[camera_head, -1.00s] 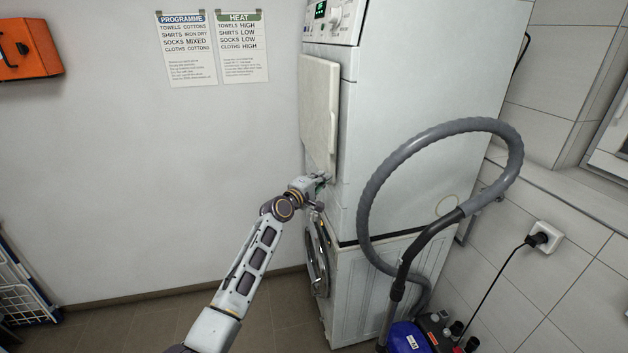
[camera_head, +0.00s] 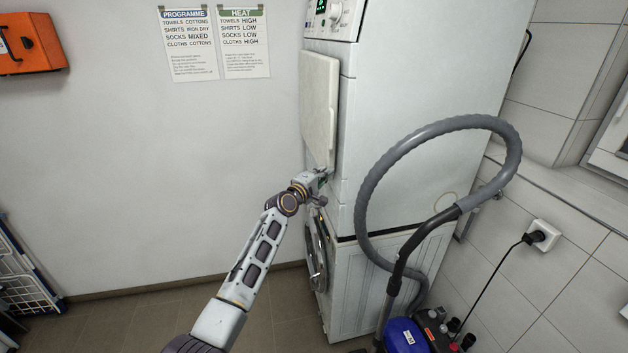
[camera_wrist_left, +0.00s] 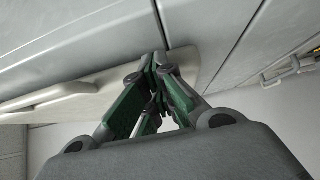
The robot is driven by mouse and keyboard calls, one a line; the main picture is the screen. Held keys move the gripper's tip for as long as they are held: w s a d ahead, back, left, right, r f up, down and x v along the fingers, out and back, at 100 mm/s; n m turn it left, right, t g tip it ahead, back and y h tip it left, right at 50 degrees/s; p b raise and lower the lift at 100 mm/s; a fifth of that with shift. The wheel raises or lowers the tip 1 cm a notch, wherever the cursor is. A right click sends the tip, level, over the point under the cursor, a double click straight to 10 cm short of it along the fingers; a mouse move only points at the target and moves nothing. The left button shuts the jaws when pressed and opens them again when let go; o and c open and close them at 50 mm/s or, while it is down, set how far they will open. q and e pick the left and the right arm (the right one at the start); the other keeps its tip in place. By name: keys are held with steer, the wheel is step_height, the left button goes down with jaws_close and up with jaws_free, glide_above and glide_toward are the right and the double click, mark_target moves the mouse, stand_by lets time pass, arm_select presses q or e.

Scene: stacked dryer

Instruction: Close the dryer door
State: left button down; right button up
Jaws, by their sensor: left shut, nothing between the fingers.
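The dryer door (camera_head: 318,105) is a cream-white flat panel on the front of the upper machine, the dryer (camera_head: 420,90). It lies close along the dryer front; whether a narrow gap is left, I cannot tell. My left gripper (camera_head: 328,175) is at the door's lower corner. In the left wrist view the door (camera_wrist_left: 90,95) lies along the grey dryer front, and my left gripper (camera_wrist_left: 157,62) has its green-sided fingers shut together, with the tips in front of the panel near its end. Contact is unclear. My right gripper is not in view.
A washing machine (camera_head: 375,285) with a round door (camera_head: 316,260) stands under the dryer. A grey vacuum hose (camera_head: 440,128) loops in front of the machines' right side, above a blue vacuum cleaner (camera_head: 405,336). A drying rack (camera_head: 22,275) stands far left. The floor left of the machines is clear.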

arm_select(q)
steer(key=shift+s+d+r, duration=0.1)
steer(key=shift+s+d, duration=0.1)
steer(key=shift+d, duration=0.2)
steer(key=v, duration=1.2)
steer(key=shift+w+a, duration=0.15)
steer(key=shift+a, duration=0.25)
steer(key=shift+m, duration=0.3)
